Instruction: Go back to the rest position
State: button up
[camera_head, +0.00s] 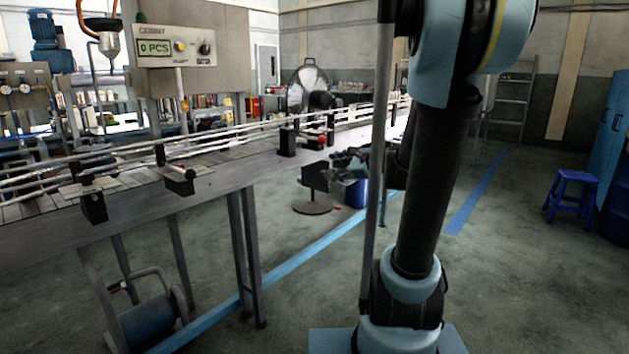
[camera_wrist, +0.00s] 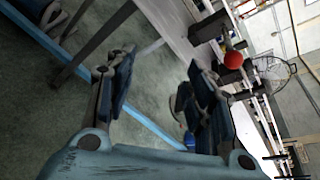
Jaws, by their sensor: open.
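My gripper (camera_wrist: 165,95) is open and empty in the wrist view, its two fingers apart with floor showing between them. In the head view my gripper (camera_head: 348,165) is partly hidden behind my own arm, just right of the conveyor's edge. My arm stands upright at the right of centre. The conveyor (camera_head: 225,183) runs from the lower left toward the back, with metal guide rails above it. No bottle shows in or right beside the gripper.
A control box (camera_head: 165,47) reading "0 PCS" hangs over the conveyor. A red knob (camera_wrist: 234,60) on a rail bracket shows near the right finger. A fan (camera_head: 308,88) stands behind. A blue stool (camera_head: 571,195) stands at the right. The floor between is clear.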

jog(key=s+d+f+n+g+h, duration=0.1)
jog(key=s+f+n+g+h, duration=0.15)
jog(key=s+f+n, duration=0.45)
jog(key=s+f+n+g+h, duration=0.2)
jog(key=s+f+n+g, duration=0.15)
jog(key=s, duration=0.55)
jog(key=s+d+f+n+g+h, duration=0.2)
jog(key=s+d+f+n+h, duration=0.4)
jog(key=s, duration=0.6)
jog(key=d+f+n, duration=0.1)
jog(key=d+n, duration=0.1)
jog(key=d, duration=0.1)
jog(key=shift+s+d+n, duration=0.15)
jog(key=shift+d+n, duration=0.2)
jog(key=shift+d, duration=0.05)
jog(key=shift+w+f, duration=0.25)
jog(key=shift+w, duration=0.15)
